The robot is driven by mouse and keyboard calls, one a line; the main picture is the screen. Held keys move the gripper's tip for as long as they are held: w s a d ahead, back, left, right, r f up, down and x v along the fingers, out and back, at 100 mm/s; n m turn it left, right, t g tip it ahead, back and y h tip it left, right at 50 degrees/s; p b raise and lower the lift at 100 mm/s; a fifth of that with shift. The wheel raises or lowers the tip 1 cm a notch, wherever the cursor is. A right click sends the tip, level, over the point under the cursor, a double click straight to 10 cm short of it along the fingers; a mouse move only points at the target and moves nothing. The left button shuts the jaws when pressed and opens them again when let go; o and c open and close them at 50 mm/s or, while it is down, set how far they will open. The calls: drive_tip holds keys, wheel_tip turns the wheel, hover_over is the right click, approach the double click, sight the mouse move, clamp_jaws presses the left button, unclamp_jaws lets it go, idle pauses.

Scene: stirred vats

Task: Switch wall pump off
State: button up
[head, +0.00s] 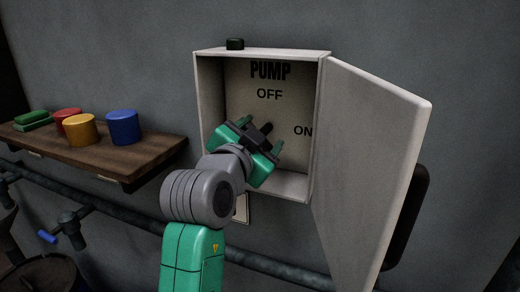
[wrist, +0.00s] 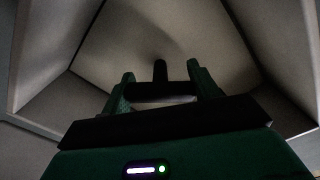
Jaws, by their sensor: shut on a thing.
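The pump box (head: 322,125) is a pale wall cabinet, with PUMP at the top of its back panel, OFF below it and ON at the right. A dark switch handle (head: 267,127) shows at my gripper, its visible end pointing up and right, between the OFF and ON labels. My gripper (head: 258,140), with green fingers, is inside the box and shut on the handle. In the wrist view the dark handle (wrist: 160,70) stands up between the two fingers (wrist: 162,88). The gripper hides most of the switch and its base.
The box door (head: 370,150) stands wide open at the right. A wooden shelf (head: 150,152) at the left holds red, yellow and blue pots and green items. A pipe (head: 135,217) runs along the wall below.

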drive_tip(key=m+b, duration=0.2)
drive_tip(key=m, duration=0.2)
drive_tip(key=shift+m, duration=0.3)
drive_tip(key=shift+m+b, duration=0.95)
drive_tip(key=shift+m, duration=1.25)
drive_tip(key=shift+r, duration=0.1)
drive_tip(key=o, duration=0.9)
drive_tip(key=b+v, duration=0.1)
drive_tip(key=v, duration=0.7)
